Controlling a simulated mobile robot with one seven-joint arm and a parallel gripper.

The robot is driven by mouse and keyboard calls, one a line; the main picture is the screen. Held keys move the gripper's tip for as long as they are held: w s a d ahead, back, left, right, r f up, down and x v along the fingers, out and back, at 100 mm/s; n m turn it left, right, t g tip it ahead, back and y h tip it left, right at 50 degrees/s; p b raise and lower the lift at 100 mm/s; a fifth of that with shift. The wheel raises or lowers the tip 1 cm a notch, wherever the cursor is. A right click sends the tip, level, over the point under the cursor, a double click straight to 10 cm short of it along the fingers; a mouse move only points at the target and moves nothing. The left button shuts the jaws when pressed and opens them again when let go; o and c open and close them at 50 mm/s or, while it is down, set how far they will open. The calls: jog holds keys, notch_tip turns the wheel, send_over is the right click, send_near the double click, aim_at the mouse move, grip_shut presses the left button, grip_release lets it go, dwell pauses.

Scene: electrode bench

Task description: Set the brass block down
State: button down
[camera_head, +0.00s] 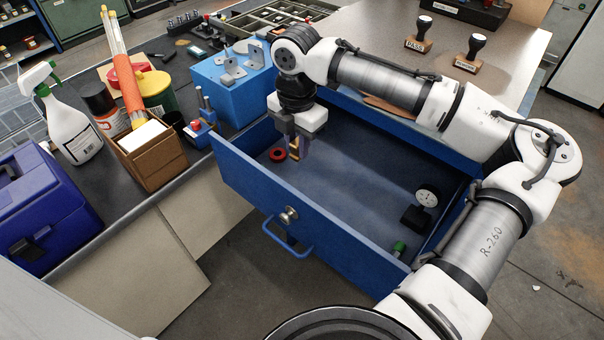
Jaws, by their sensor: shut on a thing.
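My gripper (298,152) points down into an open blue drawer (345,240), near its left end. The gripper is shut on the small brass block (294,146), which shows as a gold-coloured piece between the dark fingers. The block is mostly hidden by the fingers. I cannot tell whether its lower end touches the drawer floor.
A red ring (277,154) lies in the drawer just left of the gripper. A dial gauge (427,196) and a green-topped item (398,248) are at the drawer's right side. The middle of the drawer floor is clear. A blue box (232,88) stands behind the drawer's left end.

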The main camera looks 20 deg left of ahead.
notch_tip(320, 180, down, 11)
jog(key=shift+r+p, duration=0.2)
jog(key=shift+p, duration=0.1)
jog(key=shift+f, duration=0.15)
jog(key=c, duration=1.3)
grip_release()
jog(key=shift+o, duration=0.2)
notch_tip(320, 180, up, 12)
jog(key=shift+r+b, duration=0.2)
jog(key=shift+b, duration=0.15)
